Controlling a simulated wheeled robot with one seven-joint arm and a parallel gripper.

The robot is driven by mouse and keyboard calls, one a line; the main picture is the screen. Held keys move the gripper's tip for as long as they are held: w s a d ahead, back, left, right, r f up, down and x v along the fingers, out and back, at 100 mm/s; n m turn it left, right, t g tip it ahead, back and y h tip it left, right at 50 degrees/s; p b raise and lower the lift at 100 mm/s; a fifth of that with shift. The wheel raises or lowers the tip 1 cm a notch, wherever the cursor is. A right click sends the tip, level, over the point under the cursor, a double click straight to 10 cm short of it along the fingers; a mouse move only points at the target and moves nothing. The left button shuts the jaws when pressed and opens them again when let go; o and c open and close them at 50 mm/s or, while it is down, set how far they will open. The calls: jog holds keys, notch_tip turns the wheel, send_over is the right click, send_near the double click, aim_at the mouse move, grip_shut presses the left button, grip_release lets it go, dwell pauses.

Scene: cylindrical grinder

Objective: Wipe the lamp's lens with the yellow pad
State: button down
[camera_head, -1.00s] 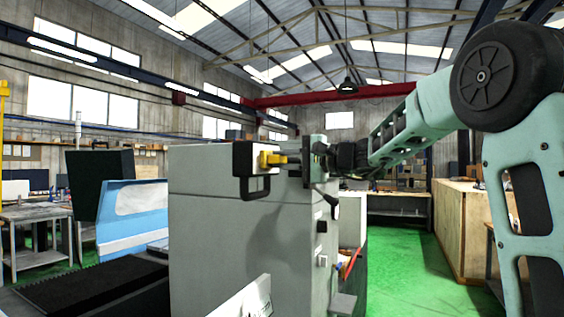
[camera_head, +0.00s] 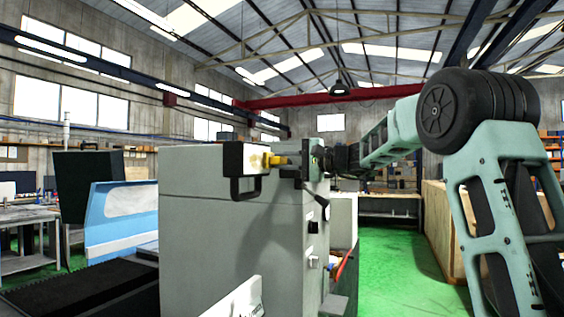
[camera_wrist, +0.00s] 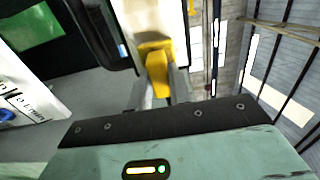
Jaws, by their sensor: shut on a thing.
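The lamp (camera_head: 248,152) is a dark box with a black handle and a pale, bright face, at the top of the grey machine in the head view. In the wrist view its bright lens (camera_wrist: 150,14) shows at top centre beside a black frame. The yellow pad (camera_head: 272,160) is at the lamp's right side; it also shows in the wrist view (camera_wrist: 155,58). My gripper (camera_head: 290,160) is shut on the pad, with a finger on each side of it in the wrist view (camera_wrist: 160,88). The pad overlaps the lens edge in view; I cannot tell whether they touch.
The grey machine cabinet (camera_head: 205,230) stands directly below the lamp. A blue and white panel (camera_head: 120,222) is to its left. A wooden crate (camera_head: 438,225) stands at the right, with open green floor (camera_head: 385,265) between.

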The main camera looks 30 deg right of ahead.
jog(key=shift+w+d, duration=0.1)
jog(key=shift+d, duration=0.05)
jog(key=shift+b, duration=0.55)
jog(key=shift+a, duration=0.2)
jog(key=shift+s+a+f+b, duration=0.15)
jog(key=shift+s+a+b, duration=0.1)
jog(key=shift+b, duration=0.3)
jog(key=shift+s+a+b, duration=0.45)
jog(key=shift+a+b, duration=0.2)
jog(key=shift+a, duration=0.05)
jog(key=shift+s+a+b, duration=0.4)
jog(key=shift+a+b, duration=0.25)
jog(key=s+a+b, duration=0.2)
jog(key=b, duration=0.1)
jog(key=shift+a, duration=0.4)
jog(key=shift+s+a+b, duration=0.6)
jog(key=shift+a+b, duration=0.2)
jog(key=shift+a, duration=0.15)
jog(key=shift+s+a+b, duration=0.6)
jog(key=shift+a+b, duration=0.2)
jog(key=shift+a, duration=0.15)
jog(key=shift+r, duration=0.2)
jog(key=shift+r, duration=0.1)
